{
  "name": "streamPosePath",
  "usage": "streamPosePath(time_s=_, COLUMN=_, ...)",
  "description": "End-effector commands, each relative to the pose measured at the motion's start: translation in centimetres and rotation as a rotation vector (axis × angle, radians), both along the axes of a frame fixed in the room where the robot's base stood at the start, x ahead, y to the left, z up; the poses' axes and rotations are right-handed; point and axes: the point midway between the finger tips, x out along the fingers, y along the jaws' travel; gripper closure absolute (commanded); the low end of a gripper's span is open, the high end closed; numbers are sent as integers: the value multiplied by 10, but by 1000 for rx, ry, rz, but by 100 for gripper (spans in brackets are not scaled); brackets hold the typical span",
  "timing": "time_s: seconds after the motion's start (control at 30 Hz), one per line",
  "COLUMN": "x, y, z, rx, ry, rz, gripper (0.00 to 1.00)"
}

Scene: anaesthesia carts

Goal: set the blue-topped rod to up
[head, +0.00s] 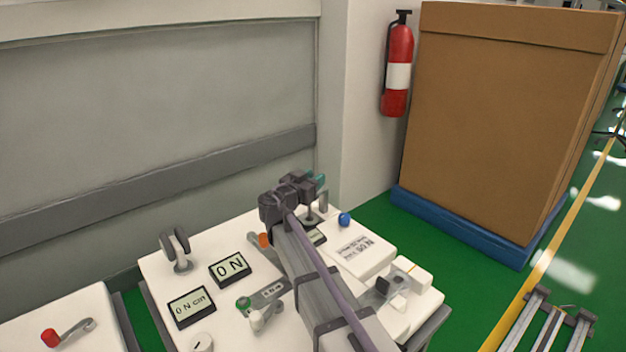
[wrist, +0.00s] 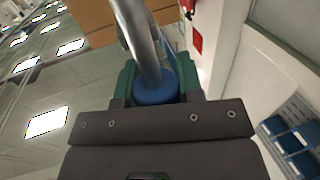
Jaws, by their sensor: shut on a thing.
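In the wrist view, my gripper (wrist: 156,84) has its green fingers on either side of the blue top (wrist: 155,92) of a metal rod (wrist: 138,38). It is shut on that top, and the rod runs away from the fingers. In the head view, my gripper (head: 318,180) is over the back of the white cart, its teal fingertips partly hidden by its own body. A short grey post (head: 323,201) shows just below the fingertips, roughly upright; the blue top cannot be made out there. The rod's base is mostly hidden by my arm.
A blue ball (head: 344,219) sits beside the grey post. The cart top also carries a 0 N display (head: 230,268), a 0 N cm display (head: 191,307), a grey bracket (head: 176,250) and a green-ended lever (head: 262,297).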

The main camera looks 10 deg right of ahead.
Motion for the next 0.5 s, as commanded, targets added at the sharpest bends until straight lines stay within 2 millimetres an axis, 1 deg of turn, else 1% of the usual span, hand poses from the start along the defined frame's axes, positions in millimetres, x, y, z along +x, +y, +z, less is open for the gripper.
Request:
streamPosePath(time_s=0.03, x=0, y=0, z=17, rx=0, ry=0, rz=0, gripper=100)
streamPosePath(time_s=0.1, x=0, y=0, z=30, rx=0, ry=0, rz=0, gripper=100)
streamPosePath(time_s=0.17, x=0, y=0, z=38, rx=0, ry=0, rz=0, gripper=100)
streamPosePath(time_s=0.47, x=0, y=0, z=35, rx=-2, ry=-1, rz=1, gripper=100)
streamPosePath(time_s=0.5, x=0, y=0, z=35, rx=-2, ry=-1, rz=1, gripper=63)
